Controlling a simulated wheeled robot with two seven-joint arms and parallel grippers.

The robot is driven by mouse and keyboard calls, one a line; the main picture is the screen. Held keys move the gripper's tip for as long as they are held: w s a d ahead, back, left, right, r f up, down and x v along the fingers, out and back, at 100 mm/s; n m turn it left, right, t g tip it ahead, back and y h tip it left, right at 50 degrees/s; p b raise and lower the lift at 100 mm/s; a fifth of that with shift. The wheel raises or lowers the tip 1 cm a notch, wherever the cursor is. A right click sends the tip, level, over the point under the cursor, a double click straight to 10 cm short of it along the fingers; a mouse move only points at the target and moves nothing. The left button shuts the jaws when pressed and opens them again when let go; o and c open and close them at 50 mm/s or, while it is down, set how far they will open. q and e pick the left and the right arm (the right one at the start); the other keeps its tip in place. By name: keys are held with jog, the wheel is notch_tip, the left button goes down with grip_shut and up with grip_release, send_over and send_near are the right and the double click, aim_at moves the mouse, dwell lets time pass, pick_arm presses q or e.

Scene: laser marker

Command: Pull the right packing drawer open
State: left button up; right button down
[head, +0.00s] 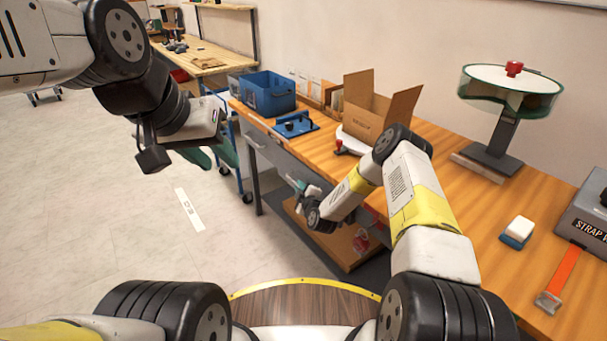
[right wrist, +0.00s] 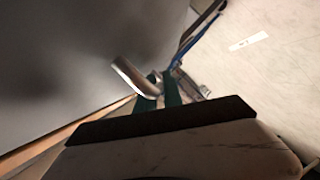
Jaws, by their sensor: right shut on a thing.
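The grey drawer fronts (head: 279,157) sit under the front edge of the wooden workbench. The left drawer's bar handle (head: 256,144) is free. My right gripper (head: 299,185) is at the right drawer's front, low beside the bench. In the right wrist view its teal fingers (right wrist: 160,90) are shut on the silver handle (right wrist: 130,77), one end of which sticks out past them. The grey drawer front (right wrist: 70,60) fills the upper left there. I see no clear gap above the right drawer. My left gripper (head: 211,154) hangs empty over the floor at left, its teal fingers apart.
On the workbench (head: 455,220) stand a blue bin (head: 268,97), a blue fixture (head: 296,124), an open carton (head: 362,122) and a round turntable stand (head: 510,85). A lower wooden shelf (head: 340,240) lies below my right forearm. The floor (head: 130,200) at left is clear.

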jog(key=s+a, duration=0.8)
jog(key=a, duration=0.3)
jog(key=s+a, duration=0.8)
jog(key=a, duration=0.3)
jog(key=c, duration=1.8)
grip_release()
jog(key=shift+o, duration=0.2)
jog(key=shift+d, duration=0.1)
jog(key=v, duration=0.7)
jog(key=shift+s, duration=0.3)
jog(key=shift+s+d+r, duration=0.1)
